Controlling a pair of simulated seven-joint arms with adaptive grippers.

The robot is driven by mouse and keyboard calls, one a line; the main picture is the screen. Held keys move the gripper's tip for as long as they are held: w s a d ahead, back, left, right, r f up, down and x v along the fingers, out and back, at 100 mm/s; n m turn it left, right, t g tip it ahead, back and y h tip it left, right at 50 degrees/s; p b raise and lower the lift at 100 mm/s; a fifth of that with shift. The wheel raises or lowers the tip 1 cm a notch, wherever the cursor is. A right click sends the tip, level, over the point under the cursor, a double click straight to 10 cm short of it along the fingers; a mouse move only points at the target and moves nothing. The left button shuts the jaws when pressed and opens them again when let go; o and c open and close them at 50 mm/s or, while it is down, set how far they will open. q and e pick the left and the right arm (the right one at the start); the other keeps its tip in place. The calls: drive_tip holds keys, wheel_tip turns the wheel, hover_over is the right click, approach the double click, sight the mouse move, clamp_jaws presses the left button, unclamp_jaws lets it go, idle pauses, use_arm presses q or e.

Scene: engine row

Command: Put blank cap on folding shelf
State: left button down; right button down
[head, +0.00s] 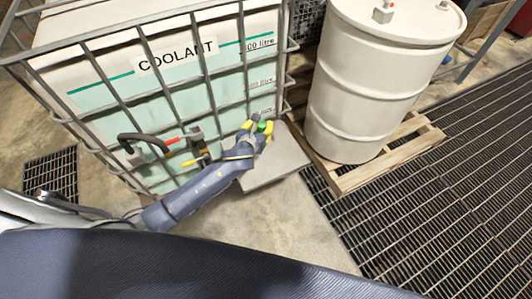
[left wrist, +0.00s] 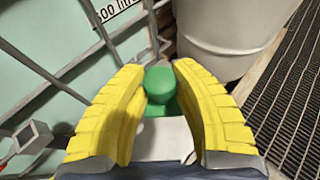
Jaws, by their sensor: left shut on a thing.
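The blank cap is a small green piece with a rounded top (left wrist: 159,84) in the left wrist view; a bit of its green (head: 262,127) shows in the head view. My left gripper (head: 259,127), with yellow fingers, is shut on it, one finger on each side. The folding shelf (head: 285,166) is a flat grey plate at the front of the coolant tank, and its pale top (left wrist: 160,138) shows under the fingers in the left wrist view. The cap is over or at the shelf; I cannot tell if it touches. My right gripper is not in view.
The caged coolant tank (head: 120,95) stands behind and left, with a black hose handle (head: 140,140) and a red-and-yellow valve at its front. A white drum (head: 365,85) stands on a wooden pallet (head: 405,140) to the right. Floor grating (head: 440,200) lies beyond.

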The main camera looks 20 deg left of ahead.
use_arm(q)
wheel_tip(320, 180, down, 20)
drive_tip(key=shift+d+r, duration=0.15)
drive_tip(key=shift+r, duration=0.1)
idle(0.6)
drive_tip(key=shift+f, duration=0.1)
drive_tip(key=c, duration=1.1)
unclamp_jaws()
